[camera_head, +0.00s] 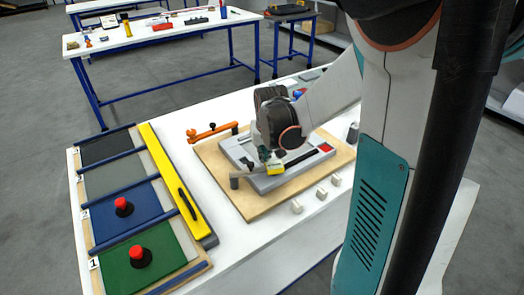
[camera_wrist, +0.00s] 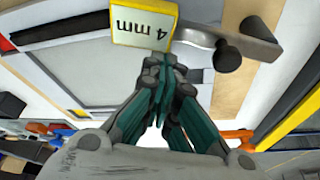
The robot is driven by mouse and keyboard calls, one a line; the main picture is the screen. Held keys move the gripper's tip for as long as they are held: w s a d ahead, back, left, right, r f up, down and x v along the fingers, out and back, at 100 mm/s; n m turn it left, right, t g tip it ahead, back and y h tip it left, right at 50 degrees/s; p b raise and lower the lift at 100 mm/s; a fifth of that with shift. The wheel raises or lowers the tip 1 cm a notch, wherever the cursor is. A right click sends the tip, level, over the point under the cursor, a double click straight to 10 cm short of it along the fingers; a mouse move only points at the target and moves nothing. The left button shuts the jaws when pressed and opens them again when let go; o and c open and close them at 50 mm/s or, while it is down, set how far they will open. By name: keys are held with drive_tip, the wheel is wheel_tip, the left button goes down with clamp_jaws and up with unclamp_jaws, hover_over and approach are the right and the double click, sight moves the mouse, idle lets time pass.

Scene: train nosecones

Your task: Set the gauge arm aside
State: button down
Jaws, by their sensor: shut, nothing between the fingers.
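What looks like the gauge arm is a grey bar (camera_wrist: 245,42) with a yellow block (camera_wrist: 143,25) marked "4 mm" at its end, in the wrist view. In the head view, the yellow block (camera_head: 274,167) sits over the grey plate on the wooden board, and a grey round post (camera_head: 234,181) stands at the bar's left end. My gripper (camera_wrist: 163,66) is shut and empty, its fingertips close beside the yellow block; I cannot tell whether they touch. In the head view my gripper (camera_head: 270,155) partly hides the plate and bar.
The wooden board (camera_head: 245,205) lies on a white table. An orange arm (camera_head: 212,131) with dark ends is behind it. Several small white blocks (camera_head: 297,206) are at the front edge. A yellow bar (camera_head: 172,180) borders coloured panels with red-topped black knobs (camera_head: 139,255) at left.

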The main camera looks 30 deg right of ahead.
drive_tip(key=shift+s+a+m, duration=0.1)
drive_tip(key=shift+s+m, duration=0.6)
drive_tip(key=shift+s, duration=0.05)
drive_tip(key=s+a+m, duration=0.1)
drive_tip(key=s+m, duration=0.1)
drive_tip(key=m, duration=0.1)
drive_tip(key=s+a+m+g+h, duration=0.1)
drive_tip(key=s+m, duration=0.2)
drive_tip(key=s+a+m+g+h+p, duration=0.1)
drive_tip(key=s+a+m, duration=0.1)
drive_tip(key=m, duration=0.1)
drive_tip(key=shift+s, duration=0.2)
drive_tip(key=shift+s+a+m+g, duration=0.5)
drive_tip(key=shift+a+m, duration=0.3)
drive_tip(key=shift+m, duration=0.1)
drive_tip(key=shift+s+a, duration=0.3)
drive_tip(key=shift+a, duration=0.3)
